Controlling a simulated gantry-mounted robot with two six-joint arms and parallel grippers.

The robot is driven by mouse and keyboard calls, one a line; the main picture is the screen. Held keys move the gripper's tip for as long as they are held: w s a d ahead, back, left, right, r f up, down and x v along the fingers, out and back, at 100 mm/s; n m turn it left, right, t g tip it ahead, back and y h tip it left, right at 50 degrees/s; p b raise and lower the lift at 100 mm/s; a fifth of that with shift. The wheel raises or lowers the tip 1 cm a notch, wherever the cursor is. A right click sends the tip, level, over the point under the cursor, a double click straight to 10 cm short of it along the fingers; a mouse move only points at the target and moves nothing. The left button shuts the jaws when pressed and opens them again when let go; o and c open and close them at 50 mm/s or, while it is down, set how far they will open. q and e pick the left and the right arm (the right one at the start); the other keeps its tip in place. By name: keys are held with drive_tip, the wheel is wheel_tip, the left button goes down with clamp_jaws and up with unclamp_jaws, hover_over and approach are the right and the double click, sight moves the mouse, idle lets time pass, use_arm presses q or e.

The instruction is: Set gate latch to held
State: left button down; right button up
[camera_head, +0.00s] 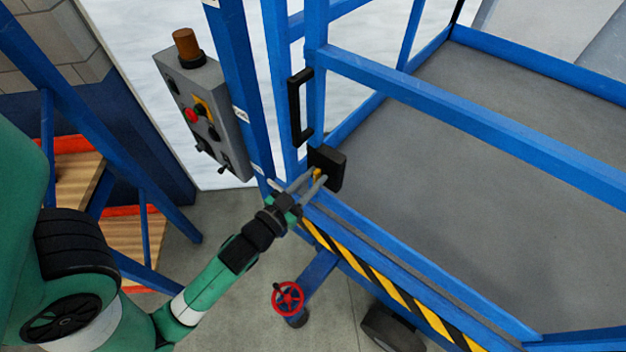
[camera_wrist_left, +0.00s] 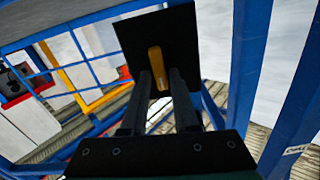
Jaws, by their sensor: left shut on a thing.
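The gate latch is a black block (camera_head: 328,168) on the blue gate post, low beside the platform's near corner. It has a small yellow lever (camera_head: 317,174). In the left wrist view the latch shows as a black plate (camera_wrist_left: 183,30) with the yellow lever (camera_wrist_left: 157,66) upright in front of it. My left gripper (camera_head: 314,180) reaches the latch from below left and is shut on the yellow lever; its two fingers (camera_wrist_left: 159,84) lie on either side of it. The fingers hide the lever's lower part in the wrist view. My right gripper is not in view.
A grey control box (camera_head: 200,115) with a red button and an orange-brown beacon hangs left of the gate post. A black gate handle (camera_head: 298,106) is above the latch. Blue rails (camera_head: 470,125) border the grey platform floor (camera_head: 450,200). A red handwheel (camera_head: 288,298) is below.

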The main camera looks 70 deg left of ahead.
use_arm(q)
drive_tip(key=shift+a+f+n, duration=0.1)
drive_tip(key=shift+n, duration=0.8)
drive_tip(key=c, duration=0.8)
unclamp_jaws()
drive_tip(key=shift+c, duration=0.2)
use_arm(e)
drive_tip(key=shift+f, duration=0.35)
use_arm(q)
drive_tip(key=shift+s, duration=0.1)
